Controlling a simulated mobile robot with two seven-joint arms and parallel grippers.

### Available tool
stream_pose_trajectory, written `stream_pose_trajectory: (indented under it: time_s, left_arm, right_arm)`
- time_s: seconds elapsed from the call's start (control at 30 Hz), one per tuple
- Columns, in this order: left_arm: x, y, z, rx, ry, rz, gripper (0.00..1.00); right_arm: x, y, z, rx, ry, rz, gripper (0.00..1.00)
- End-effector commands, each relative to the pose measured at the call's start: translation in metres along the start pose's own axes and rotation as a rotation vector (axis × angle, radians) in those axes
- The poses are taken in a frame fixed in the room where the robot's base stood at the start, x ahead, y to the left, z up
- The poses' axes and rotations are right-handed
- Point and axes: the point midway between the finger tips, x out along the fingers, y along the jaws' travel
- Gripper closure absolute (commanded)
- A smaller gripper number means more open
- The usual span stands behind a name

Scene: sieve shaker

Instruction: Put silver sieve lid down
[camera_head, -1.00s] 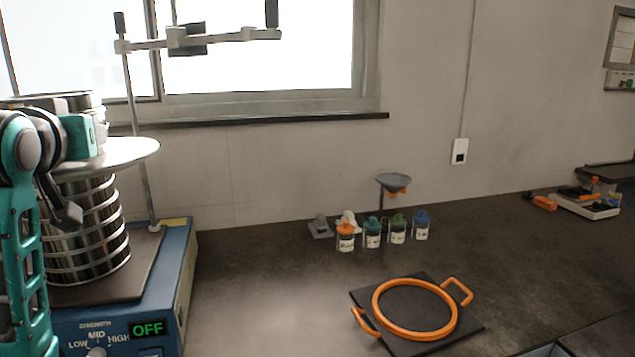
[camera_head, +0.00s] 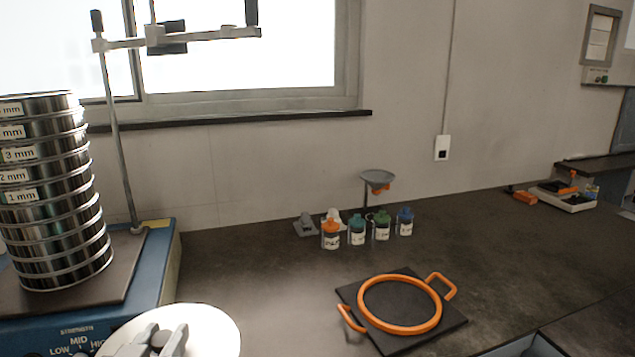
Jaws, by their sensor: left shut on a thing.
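The silver sieve lid (camera_head: 215,327) is a pale, flat disc at the bottom edge of the head view, in front of the shaker. Its near part is cut off by the picture edge. My left gripper (camera_head: 163,335) is over the lid and shut on it. The exact grip point is hard to see. I cannot tell the lid's height above the bench. The sieve stack (camera_head: 50,200) stands uncovered on the blue shaker (camera_head: 165,265) at the left. My right gripper is not in view.
An orange ring with handles (camera_head: 400,330) lies on a black square mat (camera_head: 455,324) at the centre right. Small bottles (camera_head: 357,232) and a funnel (camera_head: 377,177) stand near the wall. A clamp rod (camera_head: 115,140) rises behind the stack. The bench (camera_head: 260,290) is clear between shaker and mat.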

Motion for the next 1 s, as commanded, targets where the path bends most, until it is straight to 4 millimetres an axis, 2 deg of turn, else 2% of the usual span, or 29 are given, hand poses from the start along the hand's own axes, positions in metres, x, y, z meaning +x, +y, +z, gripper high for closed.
stream_pose_trajectory:
  time_s: [0.03,0.1,0.2,0.77,1.0]
  left_arm:
    - [-0.003,0.007,0.016,0.001,-0.008,0.014,1.0]
    - [-0.005,0.014,0.029,0.004,-0.005,0.032,1.0]
    - [-0.007,0.02,0.039,0.005,0.002,0.045,1.0]
    - [-0.006,0.019,0.036,0.008,0.005,0.044,1.0]
    - [-0.01,0.034,0.024,0.024,0.01,0.124,1.0]
  right_arm:
    - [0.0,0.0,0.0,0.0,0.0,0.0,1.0]
    - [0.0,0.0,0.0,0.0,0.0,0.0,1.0]
    - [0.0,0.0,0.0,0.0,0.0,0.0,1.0]
    - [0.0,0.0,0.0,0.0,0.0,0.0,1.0]
    - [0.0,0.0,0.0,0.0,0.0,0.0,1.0]
